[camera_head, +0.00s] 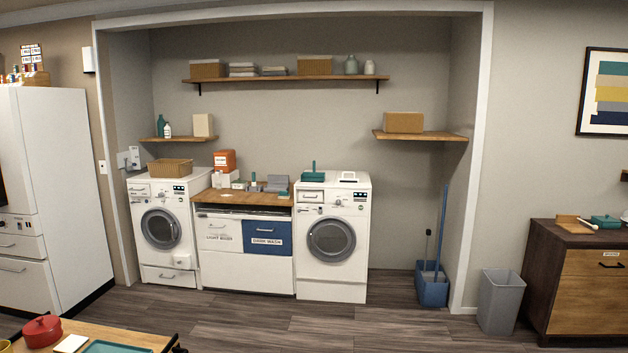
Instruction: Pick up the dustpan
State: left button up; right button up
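A blue upright pan or bucket (432,289) with a tall blue handle stands on the floor in the alcove's right corner and looks like the dustpan. Its handle (442,225) rises close to the right alcove wall. A thin dark stick (428,246) stands in or behind it; I cannot tell which. A small teal item with an upright part (313,173) sits on the right washing machine, too small to identify surely. Neither of my grippers is in view.
Two white washing machines (332,245) flank a wooden-topped counter (240,199). A grey bin (500,303) and dark cabinet (558,252) stand right of the alcove. A table (135,335) with a red pot (42,330) is at the lower left. The middle floor is clear.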

aim_at(305, 177)
jog(key=i, duration=3.25)
jog(key=i+z, duration=0.15)
jog(key=i, duration=0.35)
jog(key=i+j+z, duration=0.15)
jog(key=i, duration=0.35)
jog(key=i+j+z, duration=0.15)
jog(key=i, duration=0.35)
